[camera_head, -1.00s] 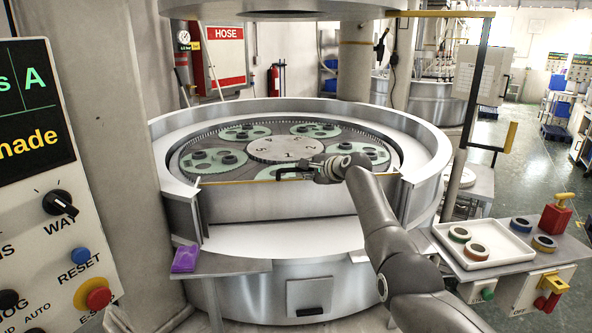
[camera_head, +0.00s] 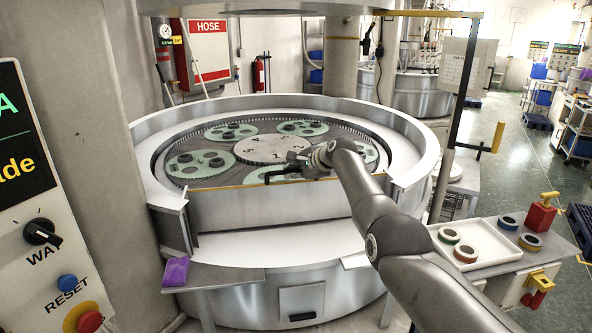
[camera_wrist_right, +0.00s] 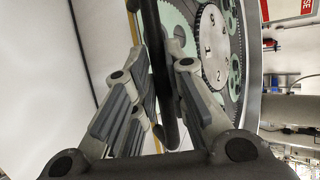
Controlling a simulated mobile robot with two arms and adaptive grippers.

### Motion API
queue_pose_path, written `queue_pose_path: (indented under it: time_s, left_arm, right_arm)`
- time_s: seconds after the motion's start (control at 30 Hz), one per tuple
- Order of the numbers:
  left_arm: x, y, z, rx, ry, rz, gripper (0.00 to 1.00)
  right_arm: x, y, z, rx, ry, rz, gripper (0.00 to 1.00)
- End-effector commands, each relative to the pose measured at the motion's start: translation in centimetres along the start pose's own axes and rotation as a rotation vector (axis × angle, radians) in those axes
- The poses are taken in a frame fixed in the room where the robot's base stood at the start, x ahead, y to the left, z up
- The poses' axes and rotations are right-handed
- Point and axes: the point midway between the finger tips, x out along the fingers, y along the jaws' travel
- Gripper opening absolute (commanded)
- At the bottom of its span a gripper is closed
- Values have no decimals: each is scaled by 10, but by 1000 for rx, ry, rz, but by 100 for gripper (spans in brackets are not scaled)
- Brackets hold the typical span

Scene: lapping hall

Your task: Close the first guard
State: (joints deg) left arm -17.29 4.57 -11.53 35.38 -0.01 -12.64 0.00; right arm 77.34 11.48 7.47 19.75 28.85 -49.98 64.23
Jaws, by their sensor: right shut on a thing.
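The guard (camera_head: 265,207) is a grey metal panel with a yellow top edge at the front opening of the round lapping machine (camera_head: 270,268). It stands upright across the opening, with the pale front ledge showing below it. Its black bar handle (camera_head: 283,175) is at the top edge. My right gripper (camera_head: 300,168) is at this handle. In the right wrist view the black handle bar (camera_wrist_right: 158,60) runs between the fingers of my right gripper (camera_wrist_right: 155,72), which is shut on it. My left gripper is not in view.
A control panel (camera_head: 40,190) stands at the left. A purple block (camera_head: 176,271) lies on a small shelf at front left. A side table at right holds a white tray (camera_head: 484,262) with rings and a red dispenser (camera_head: 540,216). Geared carriers (camera_head: 195,165) lie inside the machine.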

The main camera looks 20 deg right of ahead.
Motion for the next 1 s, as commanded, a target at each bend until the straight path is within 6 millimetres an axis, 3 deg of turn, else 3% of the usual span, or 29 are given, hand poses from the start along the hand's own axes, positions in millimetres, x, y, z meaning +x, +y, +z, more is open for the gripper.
queue_pose_path:
  time_s: [0.03, 0.2, 1.0]
  left_arm:
    - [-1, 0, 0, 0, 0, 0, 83]
    - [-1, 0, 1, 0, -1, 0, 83]
    - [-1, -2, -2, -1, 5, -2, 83]
  right_arm:
    - [-10, -25, 1, -6, 7, -56, 17]
    - [-10, -25, 1, -6, 7, -55, 35]
    - [-18, -25, -1, -5, 7, -55, 35]
